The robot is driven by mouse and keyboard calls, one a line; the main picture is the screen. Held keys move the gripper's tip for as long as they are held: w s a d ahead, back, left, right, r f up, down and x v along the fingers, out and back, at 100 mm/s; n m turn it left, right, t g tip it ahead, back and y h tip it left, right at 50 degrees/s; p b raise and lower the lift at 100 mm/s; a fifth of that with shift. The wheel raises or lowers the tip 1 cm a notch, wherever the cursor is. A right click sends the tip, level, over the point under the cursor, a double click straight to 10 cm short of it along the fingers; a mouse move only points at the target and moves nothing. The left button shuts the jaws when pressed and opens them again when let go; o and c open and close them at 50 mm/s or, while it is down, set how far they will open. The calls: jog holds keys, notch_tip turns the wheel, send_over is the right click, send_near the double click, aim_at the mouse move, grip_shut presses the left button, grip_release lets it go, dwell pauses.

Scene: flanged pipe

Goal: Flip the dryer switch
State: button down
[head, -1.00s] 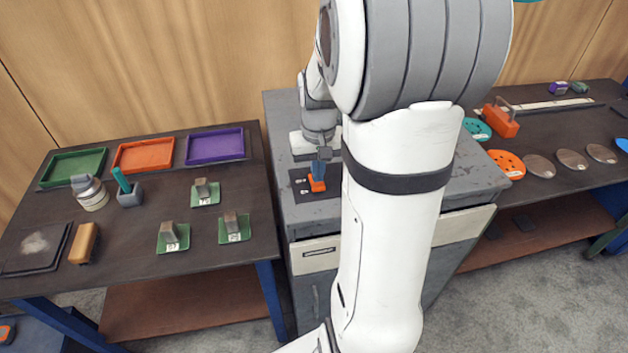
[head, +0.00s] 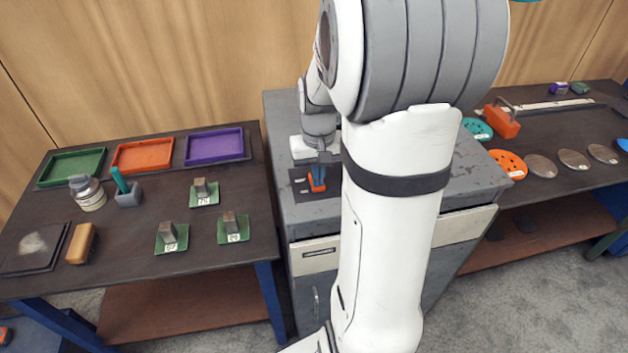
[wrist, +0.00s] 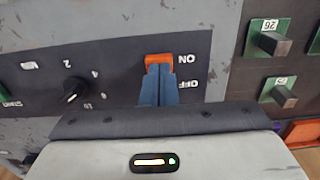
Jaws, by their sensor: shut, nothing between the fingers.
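The dark control panel (wrist: 210,62) carries an orange dryer switch (wrist: 158,58), with ON printed beside its far end and OFF beside its near end in the wrist view. The switch also shows in the head view (head: 317,189) on the grey cabinet's top. My gripper (wrist: 158,74) is shut, its blue fingertips together and empty. They are at the switch, apparently touching it, and hide its part toward OFF. In the head view my gripper (head: 318,178) points down over the switch. Which way the switch is tilted is not clear.
A round black knob (wrist: 75,90) with numbers and a green START button (wrist: 8,102) sit on the same panel. The left table (head: 120,240) holds trays and green plates with metal blocks. The right table (head: 555,195) holds several discs.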

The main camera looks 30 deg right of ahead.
notch_tip(320, 180, up, 7)
jog(key=p, duration=0.5)
dwell(0.4)
jog(key=shift+f, duration=0.1)
dwell(0.3)
jog(key=s+a+r+n+t, duration=0.3)
jog(key=s+a+r, duration=0.4)
jog(key=s+a, duration=0.6)
jog(key=shift+r, duration=0.15)
